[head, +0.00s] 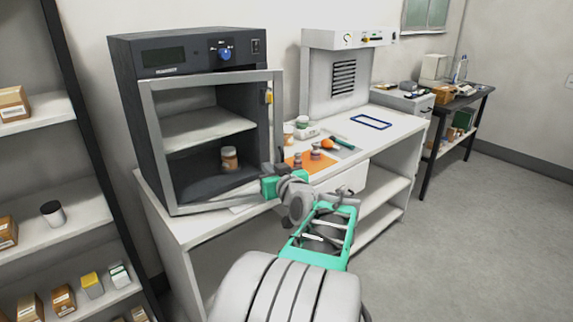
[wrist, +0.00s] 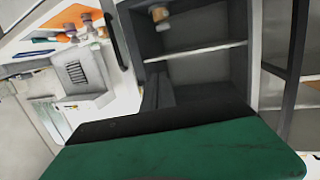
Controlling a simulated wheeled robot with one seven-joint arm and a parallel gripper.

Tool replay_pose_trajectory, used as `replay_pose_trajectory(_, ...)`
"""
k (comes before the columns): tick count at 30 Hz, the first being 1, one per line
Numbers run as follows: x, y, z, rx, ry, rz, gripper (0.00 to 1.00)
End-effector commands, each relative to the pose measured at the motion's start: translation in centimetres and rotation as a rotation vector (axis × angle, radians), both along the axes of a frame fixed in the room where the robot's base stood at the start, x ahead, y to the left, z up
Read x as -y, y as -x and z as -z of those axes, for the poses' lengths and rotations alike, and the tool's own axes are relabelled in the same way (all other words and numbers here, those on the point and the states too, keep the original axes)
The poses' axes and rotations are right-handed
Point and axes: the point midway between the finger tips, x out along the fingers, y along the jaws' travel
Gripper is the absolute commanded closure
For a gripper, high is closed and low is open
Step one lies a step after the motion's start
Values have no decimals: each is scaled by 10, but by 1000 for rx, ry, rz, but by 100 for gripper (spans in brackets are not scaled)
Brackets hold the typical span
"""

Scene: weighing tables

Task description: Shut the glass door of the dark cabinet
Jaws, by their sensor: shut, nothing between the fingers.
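The dark cabinet (head: 125,110) stands on the left end of the white table. Its glass door, with a grey frame (head: 277,130), is ajar, hinged at the left; its right edge reaches past the cabinet's right side. A yellow piece (head: 268,97) is on the right edge. My gripper (head: 268,187) is shut and empty, at the lower right of the door frame; I cannot tell whether it touches.
A jar (head: 229,158) stands inside the cabinet below its shelf (head: 205,128). To the right, an orange mat (head: 310,162) holds small weights, near a green-handled tool (head: 341,143) and a blue frame (head: 371,122). A shelf rack (head: 40,115) stands at left; the right floor is clear.

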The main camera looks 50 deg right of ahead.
Motion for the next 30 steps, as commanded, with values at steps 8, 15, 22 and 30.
replay_pose_trajectory(8, 67, 55, -7, 137, 80, 136, 100)
replay_pose_trajectory(15, 93, 18, -7, 134, 75, 132, 100)
replay_pose_trajectory(22, 123, -22, -8, 133, 77, 133, 100)
replay_pose_trajectory(30, 145, -50, -7, 134, 78, 136, 100)
